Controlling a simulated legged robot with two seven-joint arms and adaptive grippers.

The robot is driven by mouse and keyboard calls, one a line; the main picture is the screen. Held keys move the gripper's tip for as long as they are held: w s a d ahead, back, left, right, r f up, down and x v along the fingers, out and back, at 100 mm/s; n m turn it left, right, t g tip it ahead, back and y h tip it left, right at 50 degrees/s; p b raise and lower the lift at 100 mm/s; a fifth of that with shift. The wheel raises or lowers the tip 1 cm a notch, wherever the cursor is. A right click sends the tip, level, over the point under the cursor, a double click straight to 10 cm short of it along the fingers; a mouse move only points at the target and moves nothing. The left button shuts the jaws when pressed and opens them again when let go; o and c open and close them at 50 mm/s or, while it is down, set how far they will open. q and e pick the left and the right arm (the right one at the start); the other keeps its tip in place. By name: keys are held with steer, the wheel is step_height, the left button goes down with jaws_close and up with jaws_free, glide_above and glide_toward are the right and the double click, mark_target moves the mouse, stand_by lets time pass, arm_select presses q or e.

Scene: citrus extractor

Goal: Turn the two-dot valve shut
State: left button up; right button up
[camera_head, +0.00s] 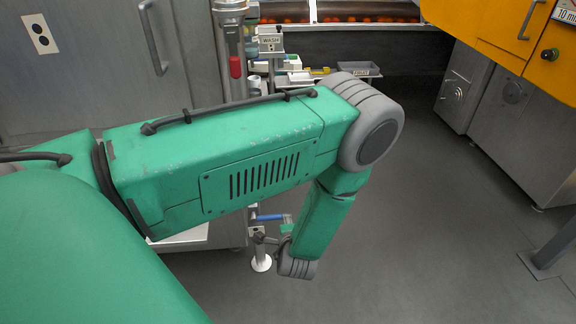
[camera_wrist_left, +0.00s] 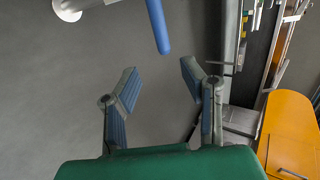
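A white plate with two black dots (camera_head: 40,33) is on the grey cabinet at the upper left of the head view. A blue lever handle (camera_head: 268,217) shows low in the head view, just left of my green arm's lower end. A blue handle (camera_wrist_left: 157,25) also shows at the top of the left wrist view. My left gripper (camera_wrist_left: 160,78) is open and empty. The handle's end lies just beyond the fingertips, roughly in line with the gap, and looks apart from them. My arm hides much of the valve area in the head view. My right gripper is not in view.
A vertical steel pipe with a red handle (camera_head: 235,67) stands behind my arm. A round white flange (camera_head: 261,263) is on the floor below the blue handle. An orange machine (camera_head: 510,40) is at the upper right. Grey floor (camera_head: 430,220) to the right is clear.

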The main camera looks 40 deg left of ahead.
arm_select(q)
steer(key=v, duration=0.3)
steer(key=shift+a+f, duration=0.1)
stand_by(0.4)
steer(key=s+d+n+g+h, duration=0.3)
steer(key=s+d+n+h, duration=0.1)
steer(key=s, duration=0.6)
steer(key=s+d+n+g+h, duration=0.3)
steer(key=s+h, duration=0.1)
steer(key=s, duration=0.7)
step_height(320, 180, up, 13)
steer(key=d+p, duration=0.1)
steer(key=p, duration=1.1)
steer(key=shift+s+n+g+h, duration=0.3)
